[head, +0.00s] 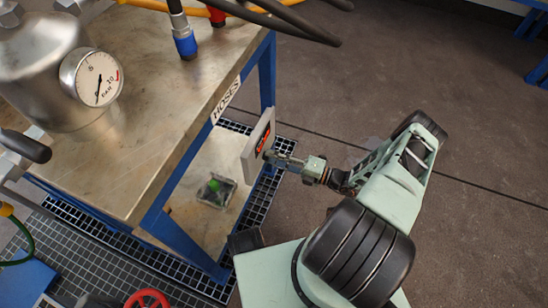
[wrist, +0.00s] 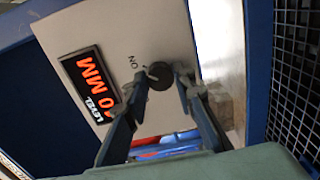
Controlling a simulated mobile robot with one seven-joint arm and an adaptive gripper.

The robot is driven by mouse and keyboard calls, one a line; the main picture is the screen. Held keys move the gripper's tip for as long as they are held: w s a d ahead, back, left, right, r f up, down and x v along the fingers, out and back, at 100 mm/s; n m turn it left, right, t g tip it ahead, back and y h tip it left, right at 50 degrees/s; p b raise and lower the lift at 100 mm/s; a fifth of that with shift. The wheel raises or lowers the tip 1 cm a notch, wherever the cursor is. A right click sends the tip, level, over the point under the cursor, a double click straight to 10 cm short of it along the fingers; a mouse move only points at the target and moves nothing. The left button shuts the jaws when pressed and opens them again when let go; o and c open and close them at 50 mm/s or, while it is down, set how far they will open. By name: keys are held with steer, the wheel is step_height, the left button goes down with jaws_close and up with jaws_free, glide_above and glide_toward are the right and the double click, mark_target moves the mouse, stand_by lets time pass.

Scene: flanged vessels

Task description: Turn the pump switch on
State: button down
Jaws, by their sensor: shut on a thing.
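A pale switch panel (head: 250,152) is fixed at the corner of the blue-framed workbench. In the wrist view the panel (wrist: 110,35) has a dark round knob (wrist: 160,75) with the label ON beside it. I take this knob as the pump switch; which way it is turned cannot be told. A black display (wrist: 88,82) marked LEVEL shows orange digits ending in MM. My gripper (head: 270,156) reaches the panel from the right. In the wrist view my gripper (wrist: 166,76) is shut on the knob, one finger on each side, partly hiding it.
The metal-topped workbench (head: 160,140) carries a steel vessel with a dial gauge (head: 92,77) and hoses. A HOSES label (head: 226,99) is on its edge. Floor grating (head: 75,250) and a red handwheel (head: 147,299) lie at lower left.

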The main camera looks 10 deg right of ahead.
steer(key=c, duration=1.6)
jaws_free()
steer(key=shift+s+d, duration=0.1)
steer(key=v, duration=1.1)
steer(key=shift+s+d, duration=0.2)
steer(key=shift+d, duration=0.15)
